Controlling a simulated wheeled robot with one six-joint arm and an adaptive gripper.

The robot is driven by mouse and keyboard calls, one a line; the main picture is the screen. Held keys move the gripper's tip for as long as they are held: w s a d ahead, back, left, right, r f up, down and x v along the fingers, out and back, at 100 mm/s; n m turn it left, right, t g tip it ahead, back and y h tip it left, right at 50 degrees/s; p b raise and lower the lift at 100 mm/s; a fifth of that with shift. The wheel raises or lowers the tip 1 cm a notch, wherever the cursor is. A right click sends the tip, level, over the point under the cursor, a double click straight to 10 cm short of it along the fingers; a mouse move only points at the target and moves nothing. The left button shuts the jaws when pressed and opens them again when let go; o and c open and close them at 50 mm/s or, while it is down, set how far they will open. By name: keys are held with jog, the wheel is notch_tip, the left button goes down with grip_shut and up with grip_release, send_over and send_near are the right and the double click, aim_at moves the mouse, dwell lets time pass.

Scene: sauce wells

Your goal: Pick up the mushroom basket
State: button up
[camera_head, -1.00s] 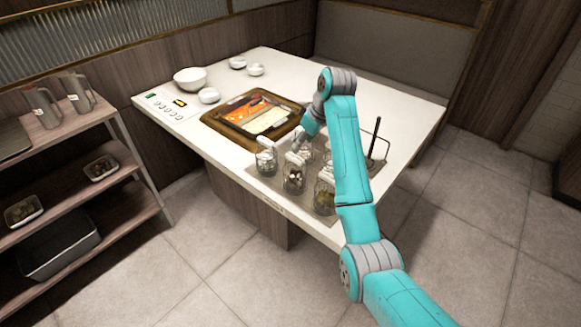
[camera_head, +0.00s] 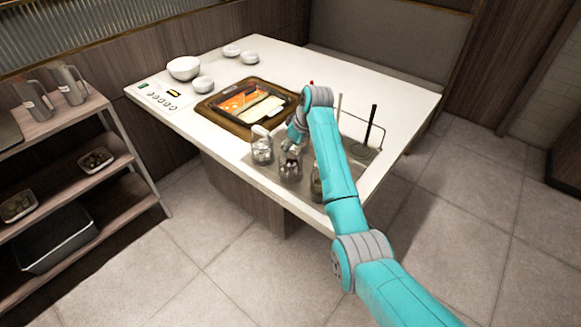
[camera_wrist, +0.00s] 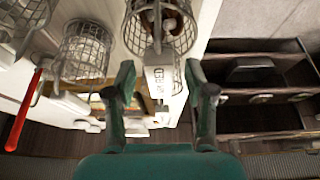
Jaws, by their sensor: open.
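The mushroom basket (camera_head: 290,168) is a small wire basket on the grey mat at the table's front edge, between two other baskets. In the wrist view its wire body (camera_wrist: 172,40) shows at the top, with pale and brown pieces inside. Its white handle tag (camera_wrist: 160,80) lies between my two fingers. My gripper (camera_wrist: 160,70) is open, with a finger on either side of the handle and gaps to both. In the head view my gripper (camera_head: 292,142) is just above the basket and partly covers its top.
A wire basket (camera_head: 262,150) stands to the left, another (camera_head: 316,182) to the right, partly behind my arm. A hot pot (camera_head: 235,128) with red and white halves sits behind. White bowls (camera_head: 184,68) stand at the far left. A wooden shelf (camera_head: 75,190) is left of the table.

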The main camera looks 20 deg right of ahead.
jog(key=shift+f, duration=0.1)
jog(key=shift+c, duration=0.2)
grip_shut()
